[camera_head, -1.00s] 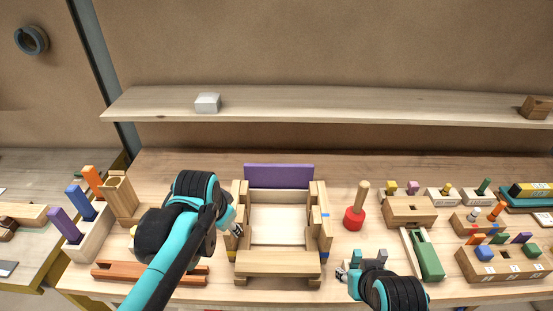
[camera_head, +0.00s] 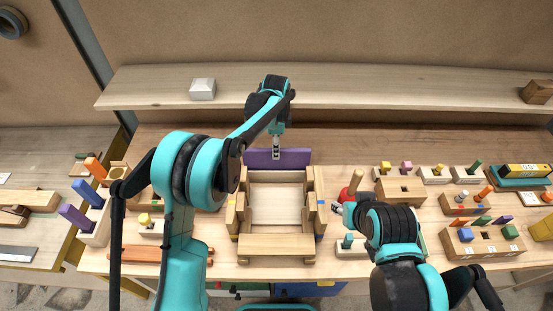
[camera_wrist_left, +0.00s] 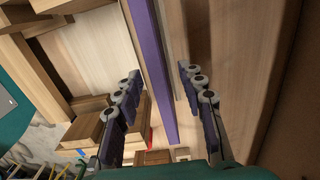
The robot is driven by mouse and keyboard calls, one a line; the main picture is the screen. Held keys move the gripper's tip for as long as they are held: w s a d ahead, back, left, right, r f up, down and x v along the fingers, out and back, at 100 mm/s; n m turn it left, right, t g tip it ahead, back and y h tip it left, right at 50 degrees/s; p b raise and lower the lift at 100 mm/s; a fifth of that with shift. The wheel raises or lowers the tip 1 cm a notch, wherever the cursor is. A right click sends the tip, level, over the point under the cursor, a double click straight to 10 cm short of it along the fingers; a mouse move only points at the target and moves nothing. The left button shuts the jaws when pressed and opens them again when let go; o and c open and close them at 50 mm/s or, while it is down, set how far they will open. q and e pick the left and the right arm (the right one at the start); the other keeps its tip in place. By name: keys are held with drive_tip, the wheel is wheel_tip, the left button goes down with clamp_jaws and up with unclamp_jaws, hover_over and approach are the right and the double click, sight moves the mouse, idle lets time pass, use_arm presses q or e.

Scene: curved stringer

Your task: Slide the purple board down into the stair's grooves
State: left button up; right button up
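The purple board (camera_head: 295,157) stands on edge across the back end of the wooden stair frame (camera_head: 276,243). Whether its ends sit in grooves cannot be made out. My left gripper (camera_head: 276,153) is over the board's middle, pointing down. In the left wrist view, its two fingers (camera_wrist_left: 160,97) are spread, one on each side of the purple board (camera_wrist_left: 152,70), with gaps between fingers and board. My right gripper (camera_head: 340,208) is beside the stair's right side, near the red mallet; its fingers are small and partly hidden by my arm.
A red mallet (camera_head: 349,190) stands right of the stair. Wooden blocks with coloured pegs (camera_head: 483,238) fill the table's right side. A shelf (camera_head: 350,90) with a white block (camera_head: 202,89) runs behind. A reddish-brown bar (camera_head: 140,253) lies front left.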

sight(277, 161)
use_arm(q)
wheel_tip(277, 161, down, 5)
drive_tip(key=shift+s+d+r+b, duration=0.1)
drive_tip(key=shift+s+r+b, duration=0.1)
drive_tip(key=shift+b, duration=0.25)
drive_tip(key=shift+w+f, duration=0.1)
drive_tip(key=shift+f, duration=0.3)
clamp_jaws()
drive_tip(key=shift+r, duration=0.1)
